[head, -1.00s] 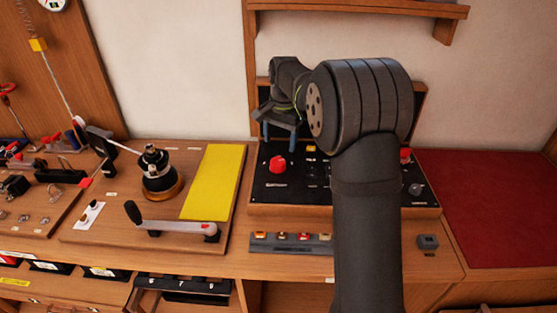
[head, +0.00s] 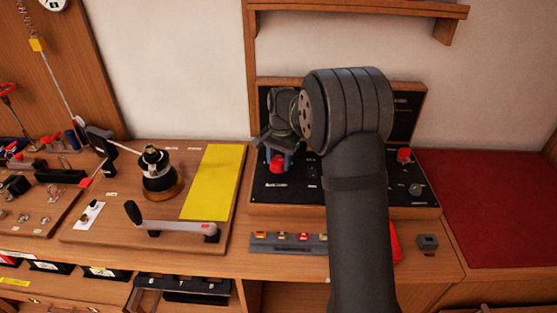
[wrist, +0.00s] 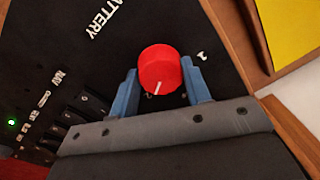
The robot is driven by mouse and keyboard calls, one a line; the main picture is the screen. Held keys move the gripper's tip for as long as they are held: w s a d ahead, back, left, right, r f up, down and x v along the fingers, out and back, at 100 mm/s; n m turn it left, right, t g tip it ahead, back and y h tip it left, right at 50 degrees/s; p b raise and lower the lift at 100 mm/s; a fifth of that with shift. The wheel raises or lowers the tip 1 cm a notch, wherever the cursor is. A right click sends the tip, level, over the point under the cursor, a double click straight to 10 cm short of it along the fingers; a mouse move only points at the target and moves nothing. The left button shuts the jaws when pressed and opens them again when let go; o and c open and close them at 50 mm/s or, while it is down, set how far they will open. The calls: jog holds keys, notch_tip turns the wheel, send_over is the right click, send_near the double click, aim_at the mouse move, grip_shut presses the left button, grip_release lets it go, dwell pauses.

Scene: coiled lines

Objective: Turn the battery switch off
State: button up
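The battery switch is a round red knob (wrist: 160,70) with a white pointer line, on a black panel (wrist: 55,50) lettered BATTERY. Whether either finger touches the knob is unclear. In the head view my gripper (head: 279,158) is over the knob (head: 277,165), partly hiding it.
A row of small black switches and a green light (wrist: 11,122) lie beside the knob. Another red knob (head: 404,155) and a grey dial (head: 415,189) are on the panel's right. A winch handle (head: 175,225) and yellow sheet (head: 212,182) lie left. My arm hides the panel's middle.

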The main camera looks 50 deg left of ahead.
jog(key=shift+c, duration=1.2)
jog(key=n, duration=0.4)
jog(key=shift+n, duration=0.4)
jog(key=n, duration=0.6)
jog(key=shift+a+n, duration=0.15)
jog(key=shift+n, duration=0.25)
jog(key=o, duration=1)
